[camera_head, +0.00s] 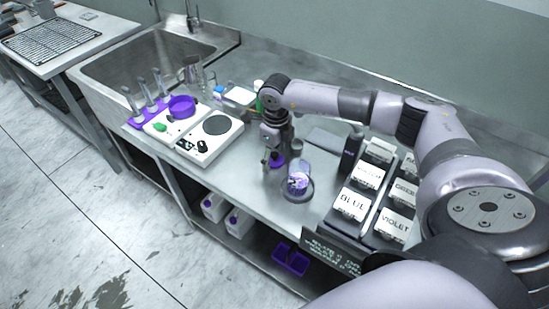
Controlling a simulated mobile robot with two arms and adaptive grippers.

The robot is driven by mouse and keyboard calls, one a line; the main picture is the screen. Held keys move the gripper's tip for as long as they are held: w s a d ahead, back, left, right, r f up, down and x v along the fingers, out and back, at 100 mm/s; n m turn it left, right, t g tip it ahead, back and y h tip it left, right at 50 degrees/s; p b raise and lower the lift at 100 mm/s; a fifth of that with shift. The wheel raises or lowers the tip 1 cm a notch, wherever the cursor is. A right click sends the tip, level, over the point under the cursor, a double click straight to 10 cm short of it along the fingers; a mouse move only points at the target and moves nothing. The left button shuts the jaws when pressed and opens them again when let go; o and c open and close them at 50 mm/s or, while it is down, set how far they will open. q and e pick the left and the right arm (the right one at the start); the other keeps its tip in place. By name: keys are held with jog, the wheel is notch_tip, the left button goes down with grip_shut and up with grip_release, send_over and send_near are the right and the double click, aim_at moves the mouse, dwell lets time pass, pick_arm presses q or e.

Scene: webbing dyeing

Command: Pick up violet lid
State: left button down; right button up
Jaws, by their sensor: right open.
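A small round violet piece, seemingly the violet lid (279,160), is on the steel counter, just left of and behind a glass jar (298,182) with violet contents. My right gripper (273,157) points down right at this violet piece, open. Its fingers partly hide the piece, and I cannot tell whether they touch it. A white box labelled VIOLET (393,226) stands in the rack on the right. My left gripper is out of view.
A hot plate (209,138) and a purple bowl (181,106) stand to the left, near the sink (150,62). A dark bottle (350,153) and several labelled white boxes stand to the right. The counter's front strip is mostly clear.

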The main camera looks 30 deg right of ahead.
jog(key=shift+c, duration=0.4)
jog(key=c, duration=1)
jog(key=shift+o, duration=0.2)
jog(key=shift+r, duration=0.15)
